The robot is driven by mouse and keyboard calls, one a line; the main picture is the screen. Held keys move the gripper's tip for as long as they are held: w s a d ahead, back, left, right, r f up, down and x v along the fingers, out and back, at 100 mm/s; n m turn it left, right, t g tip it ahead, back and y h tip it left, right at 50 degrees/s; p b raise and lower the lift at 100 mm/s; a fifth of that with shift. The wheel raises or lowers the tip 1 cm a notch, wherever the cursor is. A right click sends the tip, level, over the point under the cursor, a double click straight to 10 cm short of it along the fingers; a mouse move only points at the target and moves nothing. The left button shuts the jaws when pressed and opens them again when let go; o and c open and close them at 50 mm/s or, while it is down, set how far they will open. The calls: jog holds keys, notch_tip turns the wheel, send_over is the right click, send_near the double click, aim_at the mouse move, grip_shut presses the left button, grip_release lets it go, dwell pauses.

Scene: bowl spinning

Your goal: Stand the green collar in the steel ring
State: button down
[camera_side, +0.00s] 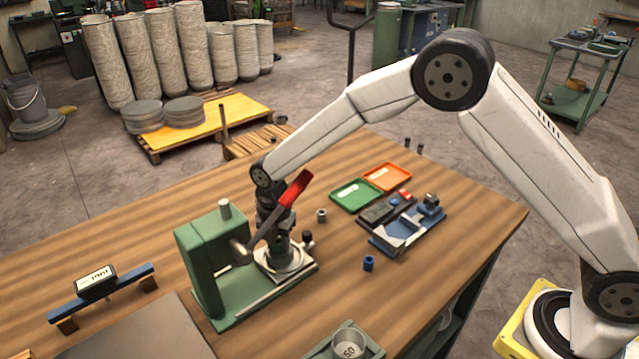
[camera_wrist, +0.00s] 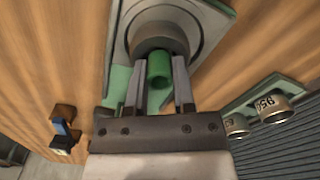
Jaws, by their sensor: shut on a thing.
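The green collar (camera_wrist: 159,71) is a short hollow tube. My gripper (camera_wrist: 159,78) is shut on it, with one finger at each side. The steel ring (camera_wrist: 192,36) is a grey round piece on the green machine's base, just beyond the collar in the wrist view. The collar overlaps the ring's dark inner part there; I cannot tell whether it touches or is above it. In the side view, the ring (camera_side: 283,266) sits low on the machine, below my wrist. The collar and fingertips are hard to make out there.
The green machine (camera_side: 205,260) stands close to my wrist on the left. A red-handled lever (camera_side: 295,189) crosses in front of my wrist. A blue cylinder (camera_side: 369,263), trays (camera_side: 357,194) and a blue fixture (camera_side: 405,232) lie to the right. A marked cup (camera_side: 349,343) is at the front.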

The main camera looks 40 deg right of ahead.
jog(key=shift+f, duration=0.1)
jog(key=shift+c, duration=1.8)
grip_release()
jog(key=shift+s, duration=0.1)
jog(key=shift+o, duration=0.2)
jog(key=shift+f, duration=0.1)
jog(key=shift+o, duration=1.4)
jog(key=shift+d, duration=0.1)
jog(key=shift+s, duration=0.1)
